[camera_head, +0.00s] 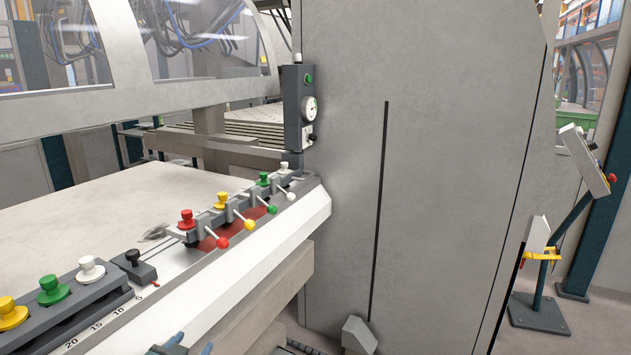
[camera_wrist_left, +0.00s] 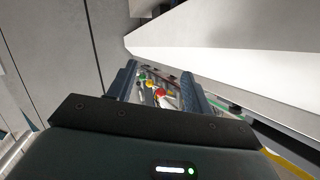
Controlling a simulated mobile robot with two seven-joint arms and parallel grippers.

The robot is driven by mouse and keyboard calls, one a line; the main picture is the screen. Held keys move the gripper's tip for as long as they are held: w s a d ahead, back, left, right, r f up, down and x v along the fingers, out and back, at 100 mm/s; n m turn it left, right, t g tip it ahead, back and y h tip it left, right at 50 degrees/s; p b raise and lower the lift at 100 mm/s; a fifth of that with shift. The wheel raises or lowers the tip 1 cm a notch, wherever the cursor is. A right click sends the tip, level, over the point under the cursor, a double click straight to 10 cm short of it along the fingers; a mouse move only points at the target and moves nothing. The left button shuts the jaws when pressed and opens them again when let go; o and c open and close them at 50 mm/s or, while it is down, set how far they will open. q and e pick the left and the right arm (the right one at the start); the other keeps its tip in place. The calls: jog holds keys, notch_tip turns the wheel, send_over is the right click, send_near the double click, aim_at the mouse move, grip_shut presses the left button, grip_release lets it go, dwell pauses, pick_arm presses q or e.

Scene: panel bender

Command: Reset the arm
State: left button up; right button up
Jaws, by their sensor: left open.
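My left gripper (camera_head: 185,348) only just shows at the bottom edge of the head view, in front of the white front of the machine's control ledge (camera_head: 290,233). In the left wrist view its two dark fingers (camera_wrist_left: 160,82) stand apart with nothing held between them. Through the gap I see several coloured knobs, among them a red one (camera_wrist_left: 160,93), beyond the fingers. The gripper appears clear of the ledge. The rest of the left arm is out of the head view. My right gripper is in neither view.
The ledge bears red (camera_head: 187,218), yellow (camera_head: 221,201) and green (camera_head: 264,179) knobs with ball-ended levers. A gauge box (camera_head: 299,107) is on the tall grey cabinet (camera_head: 440,150). A pedestal panel (camera_head: 583,160) stands at the right.

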pick_arm(q)
jog(key=s+d+f+g+h, duration=0.1)
jog(key=s+d+f, duration=0.2)
jog(key=s, duration=0.6)
jog(key=s+d+f+g, duration=0.1)
jog(key=s+d+f, duration=0.2)
jog(key=s, duration=0.6)
jog(key=s+d+f+g+h, duration=0.1)
jog(key=s+d+f+g, duration=0.1)
jog(key=s+d, duration=0.3)
jog(key=s+f, duration=0.1)
jog(key=s, duration=0.3)
jog(key=shift+d+f+n+h, duration=0.25)
jog(key=shift+d+n+h, duration=0.05)
jog(key=shift+n, duration=0.1)
